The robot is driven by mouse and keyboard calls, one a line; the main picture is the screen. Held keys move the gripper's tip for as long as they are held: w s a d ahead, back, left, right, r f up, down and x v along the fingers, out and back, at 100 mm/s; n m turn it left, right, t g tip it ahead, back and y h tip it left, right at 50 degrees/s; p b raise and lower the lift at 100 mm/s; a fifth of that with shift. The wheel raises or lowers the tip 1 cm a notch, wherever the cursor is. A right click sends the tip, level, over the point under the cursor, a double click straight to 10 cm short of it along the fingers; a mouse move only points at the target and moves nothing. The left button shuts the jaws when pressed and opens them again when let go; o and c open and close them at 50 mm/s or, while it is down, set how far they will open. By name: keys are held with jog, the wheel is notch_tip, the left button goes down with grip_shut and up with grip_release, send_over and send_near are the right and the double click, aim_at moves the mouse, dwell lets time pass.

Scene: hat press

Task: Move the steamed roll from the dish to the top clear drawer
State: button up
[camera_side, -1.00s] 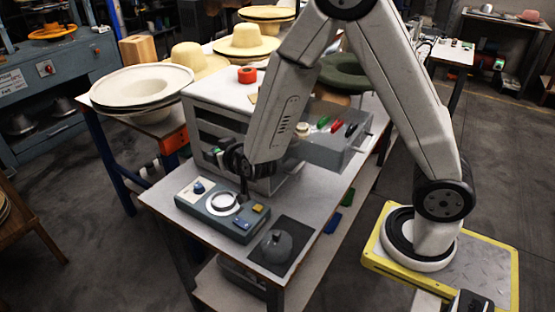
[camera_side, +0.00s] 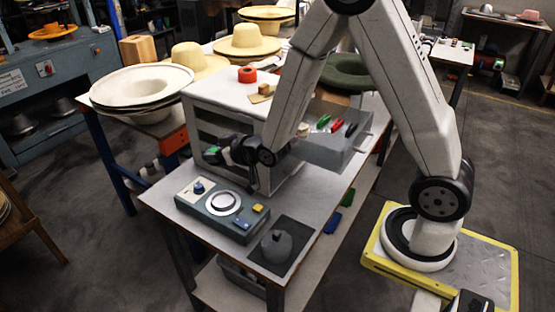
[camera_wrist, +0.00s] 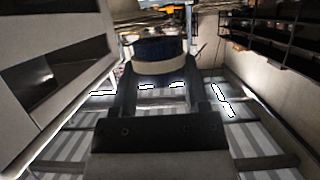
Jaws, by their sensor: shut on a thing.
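In the wrist view the two fingers of my gripper (camera_wrist: 160,68) are shut on a pale, rounded steamed roll (camera_wrist: 165,67). A dark blue patch shows just above it; I cannot tell whether it belongs to the roll. In the side view my gripper is small and dark in front of the cabinet, and the roll cannot be made out. The round pale-rimmed dish (camera_side: 223,202) on the blue-grey control box looks empty. The clear grey top drawer (camera_side: 335,155) stands pulled out on the cabinet's right side, with green, red and dark items in it.
The white cabinet (camera_side: 225,95) carries a red-orange ring (camera_side: 247,75) and a tan block (camera_side: 262,94). The control box (camera_side: 205,215) has a blue knob and coloured buttons. A grey kettle-like thing (camera_side: 277,245) sits on a dark mat at the table's front. Hats stand behind.

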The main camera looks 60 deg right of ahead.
aim_at(213, 150)
jog(key=shift+v, duration=2.3)
jog(key=shift+w+r, duration=0.1)
jog(key=shift+r, duration=0.15)
jog(key=s+d+r+m+h, duration=0.2)
jog(key=d+r, duration=0.4)
jog(key=r, duration=0.4)
jog(key=s+d+r+m+g+h, duration=0.1)
jog(key=d+r+m+h, duration=0.1)
jog(key=d+r, duration=0.4)
jog(key=shift+s+d+r+h, duration=0.15)
jog(key=shift+s+r+h, duration=0.3)
jog(key=shift+r, duration=1.45)
jog(key=shift+w, duration=0.1)
